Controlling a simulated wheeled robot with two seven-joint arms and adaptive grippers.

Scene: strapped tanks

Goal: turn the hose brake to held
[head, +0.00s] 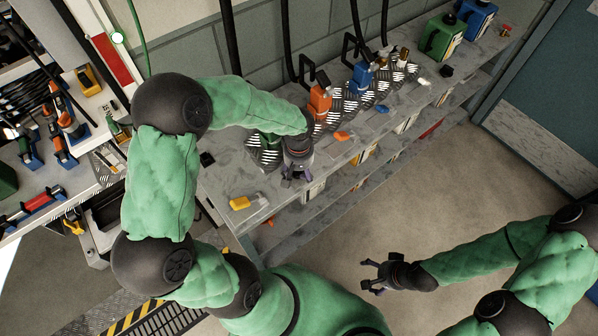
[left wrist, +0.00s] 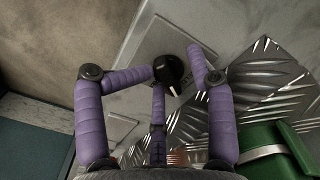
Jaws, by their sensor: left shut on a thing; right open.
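The hose brake knob (left wrist: 169,70) is a small black knob with a white pointer mark, on a grey plate (left wrist: 149,47) in the left wrist view. The mark points down in that picture. My left gripper (head: 290,174) reaches down at the bench's front edge. Its purple fingers stand around the knob and are shut on it. The knob is hidden behind the gripper in the head view. Lettering on the plate is partly covered and cannot be read. My right gripper (head: 373,276) is open and empty above the floor.
A grey bench (head: 235,185) carries an orange tank (head: 320,100) and a blue tank (head: 362,77) on tread plate. A green tank (left wrist: 269,155) stands close beside my left gripper. A yellow-handled item (head: 240,203) lies near the front corner. Green (head: 440,37) and blue (head: 478,17) cans stand farther back.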

